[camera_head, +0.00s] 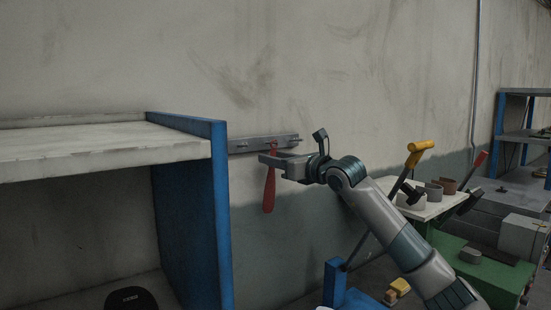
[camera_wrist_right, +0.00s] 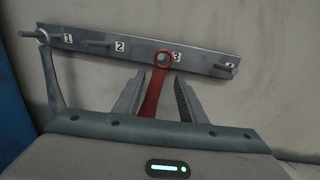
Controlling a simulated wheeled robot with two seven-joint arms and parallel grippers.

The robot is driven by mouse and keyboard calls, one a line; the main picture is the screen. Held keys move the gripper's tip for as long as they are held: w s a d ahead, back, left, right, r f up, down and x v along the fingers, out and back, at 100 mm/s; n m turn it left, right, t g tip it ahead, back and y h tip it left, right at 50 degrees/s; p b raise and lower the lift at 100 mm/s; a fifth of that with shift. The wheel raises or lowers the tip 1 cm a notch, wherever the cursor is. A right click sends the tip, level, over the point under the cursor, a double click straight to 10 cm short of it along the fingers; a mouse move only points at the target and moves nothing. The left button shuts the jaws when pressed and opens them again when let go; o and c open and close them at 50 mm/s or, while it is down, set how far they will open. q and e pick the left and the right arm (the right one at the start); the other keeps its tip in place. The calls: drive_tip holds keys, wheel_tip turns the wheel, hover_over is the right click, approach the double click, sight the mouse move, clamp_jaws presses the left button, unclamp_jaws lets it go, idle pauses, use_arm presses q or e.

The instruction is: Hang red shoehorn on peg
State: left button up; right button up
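The red shoehorn (camera_head: 269,190) hangs upright below the grey peg rail (camera_head: 240,145) on the wall. In the right wrist view its ring (camera_wrist_right: 164,58) is at the peg beside label 3 and appears to be around that peg. Its red shaft (camera_wrist_right: 152,97) runs down between the fingers of my right gripper (camera_wrist_right: 158,98). Gaps show between the shaft and both fingers, so the gripper is open around it. In the head view my right gripper (camera_head: 268,159) is just in front of the rail. My left gripper is not in view.
A grey tool (camera_wrist_right: 51,78) hangs at peg 1; pegs 2 (camera_wrist_right: 93,43) and 4 (camera_wrist_right: 226,68) look bare. A blue-sided shelf (camera_head: 190,200) stands close on the left. A small table (camera_head: 400,205) with several cups and tools is on the right.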

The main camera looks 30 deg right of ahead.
clamp_jaws()
drive_tip(key=shift+a+b, duration=0.1)
drive_tip(key=shift+b, duration=0.2)
idle(0.3)
idle(0.8)
drive_tip(key=shift+c, duration=0.2)
unclamp_jaws()
drive_tip(key=shift+s+f, duration=0.1)
